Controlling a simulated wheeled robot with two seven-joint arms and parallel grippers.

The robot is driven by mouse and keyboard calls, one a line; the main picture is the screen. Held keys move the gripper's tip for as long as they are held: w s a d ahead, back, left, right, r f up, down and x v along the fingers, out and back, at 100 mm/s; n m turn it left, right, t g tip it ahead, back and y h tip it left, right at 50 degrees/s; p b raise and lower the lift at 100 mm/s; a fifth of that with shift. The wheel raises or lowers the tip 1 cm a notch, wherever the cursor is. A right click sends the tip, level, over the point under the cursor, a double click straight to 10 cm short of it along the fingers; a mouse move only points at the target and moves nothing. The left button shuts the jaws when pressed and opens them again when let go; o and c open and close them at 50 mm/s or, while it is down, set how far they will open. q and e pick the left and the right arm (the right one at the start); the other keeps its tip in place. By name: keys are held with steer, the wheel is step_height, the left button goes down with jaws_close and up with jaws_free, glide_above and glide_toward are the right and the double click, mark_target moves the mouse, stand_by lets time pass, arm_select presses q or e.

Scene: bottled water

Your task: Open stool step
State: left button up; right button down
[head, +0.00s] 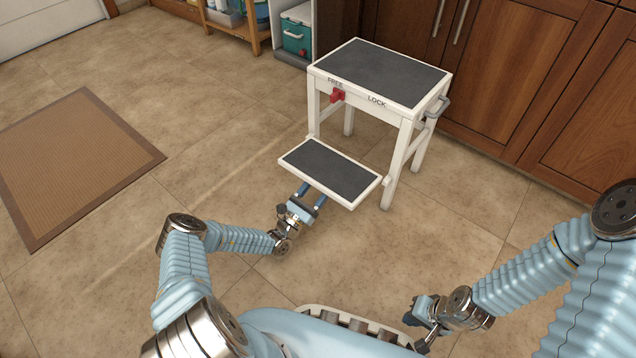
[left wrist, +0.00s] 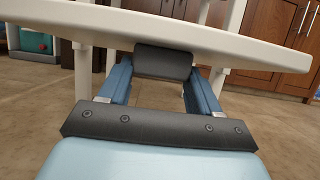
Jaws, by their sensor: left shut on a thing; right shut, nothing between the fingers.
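The white step stool (head: 394,124) has a dark top tread and stands before the cabinets. Its lower step (head: 330,170) has a dark tread and sticks out from the stool's front, level and above the floor. A red lever (head: 337,95) on the front rail sits below the word FREE, left of LOCK. My left gripper (head: 311,195) is at the step's front edge. In the left wrist view its fingers are shut on a dark pull tab (left wrist: 163,62) under the white step edge (left wrist: 220,40). My right gripper (head: 421,315) is shut and empty, low near my base.
Wooden cabinets (head: 490,80) stand close behind and right of the stool. A grey handle (head: 437,107) is on the stool's right side. A brown mat (head: 75,160) lies at left, and a shelf with a teal box (head: 296,36) is at the back.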

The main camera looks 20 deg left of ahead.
arm_select(q)
steer(key=shift+w+d+f+b, duration=0.15)
steer(key=shift+f+b, duration=0.2)
steer(key=shift+f, duration=0.4)
steer(key=o, duration=1.5)
steer(key=s+a+p, duration=0.1)
steer(key=s+a, duration=0.1)
steer(key=s, duration=0.3)
steer(key=s+a+f, duration=0.1)
steer(key=s+a, duration=0.1)
steer(key=s, duration=0.3)
steer(key=s+a+f+p, duration=0.1)
steer(key=s, duration=0.4)
steer(key=shift+s+a+p, duration=0.35)
steer(key=shift+a, duration=0.05)
steer(key=shift+d, duration=0.1)
